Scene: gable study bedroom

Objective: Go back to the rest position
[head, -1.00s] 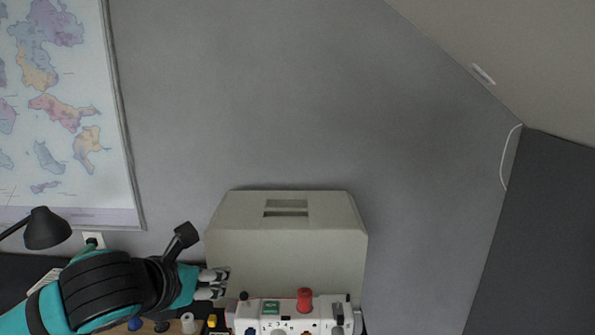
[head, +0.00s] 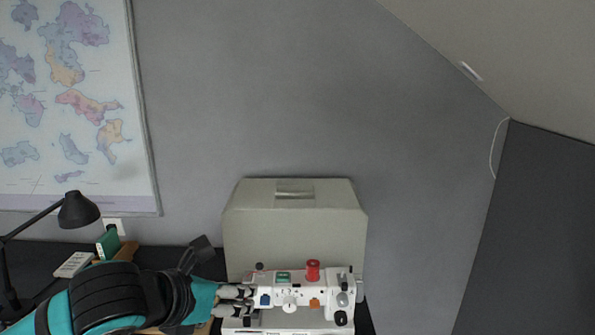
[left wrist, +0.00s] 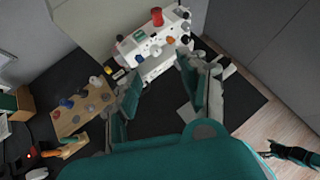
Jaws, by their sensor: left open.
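My left gripper (head: 240,301) is open in the head view, and its fingers overlap the left end of a white sewing machine (head: 330,284). I cannot tell from the head view whether they touch it. In the left wrist view, the gripper's spread fingers (left wrist: 162,97) have nothing between them. The sewing machine (left wrist: 158,48) stands beyond the fingertips, with a gap visible. A small dark and teal shape (left wrist: 292,154) at the lower right of the left wrist view may be my right gripper. It is too small to tell its state.
A pale case (head: 295,225) stands behind the machine against the grey wall. A black lamp (head: 78,210) is at the left. A wooden board (left wrist: 85,108) with spools lies left of the machine in the wrist view. Dark tabletop (left wrist: 160,115) shows bare between the fingers.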

